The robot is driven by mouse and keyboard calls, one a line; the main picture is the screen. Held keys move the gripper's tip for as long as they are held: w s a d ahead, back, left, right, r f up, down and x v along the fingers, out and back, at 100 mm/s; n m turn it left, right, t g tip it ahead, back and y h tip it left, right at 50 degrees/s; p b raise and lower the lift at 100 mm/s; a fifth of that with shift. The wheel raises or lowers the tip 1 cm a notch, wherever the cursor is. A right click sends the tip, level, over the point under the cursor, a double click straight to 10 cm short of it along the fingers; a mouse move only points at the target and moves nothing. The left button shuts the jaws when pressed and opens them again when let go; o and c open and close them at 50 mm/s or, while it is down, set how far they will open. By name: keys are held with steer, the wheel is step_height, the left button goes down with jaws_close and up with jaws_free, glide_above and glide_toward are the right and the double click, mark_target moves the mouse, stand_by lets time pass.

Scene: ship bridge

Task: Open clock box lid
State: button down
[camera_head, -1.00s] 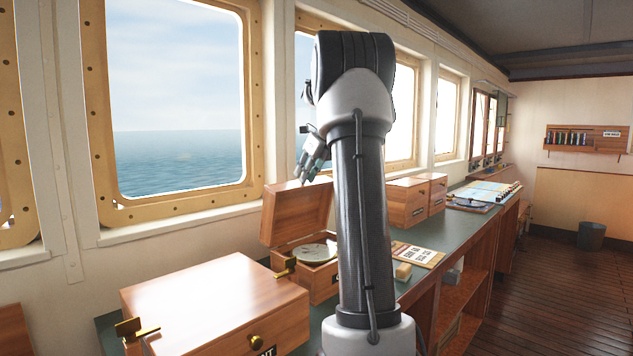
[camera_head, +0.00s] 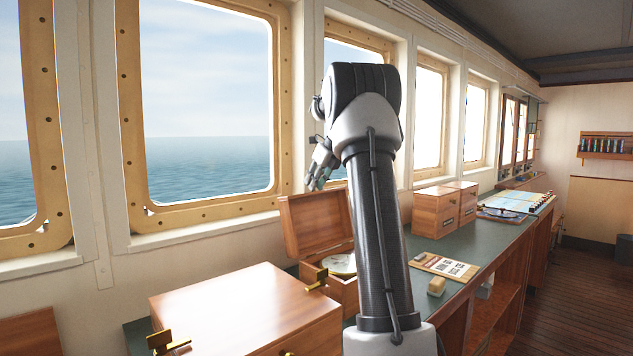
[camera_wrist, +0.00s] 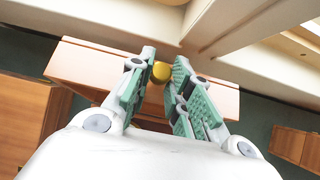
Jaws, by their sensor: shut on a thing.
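The clock box (camera_head: 349,297) stands on the counter, partly hidden behind my arm. A round pale dial (camera_head: 341,264) shows inside it. Its wooden lid (camera_head: 312,222) stands raised, leaning toward the window side. My gripper (camera_head: 319,183) is at the lid's upper edge in the head view. In the wrist view, my gripper (camera_wrist: 163,85) has its green-padded fingers around a round brass knob (camera_wrist: 162,72) on the wooden lid (camera_wrist: 92,68). The fingers are shut on the knob, though the far contact is partly hidden.
A larger closed wooden box (camera_head: 245,305) with brass fittings stands in front. Wooden boxes (camera_head: 436,213), a labelled board (camera_head: 444,265) and a small block (camera_head: 437,286) are further along the green counter (camera_head: 480,247). Windows line the left side; wooden floor (camera_head: 575,295) is clear at right.

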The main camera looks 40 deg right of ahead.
steer(key=shift+w+r, duration=0.25)
steer(key=shift+r, duration=0.1)
steer(key=c, duration=1.7)
jaws_free()
steer(key=shift+c, duration=0.2)
steer(key=o, duration=0.3)
steer(key=shift+w+f, duration=0.1)
steer(key=shift+w, duration=0.1)
steer(key=shift+o, duration=0.9)
steer(key=shift+s+f, duration=0.1)
steer(key=v, duration=1.2)
steer(key=shift+f, duration=0.1)
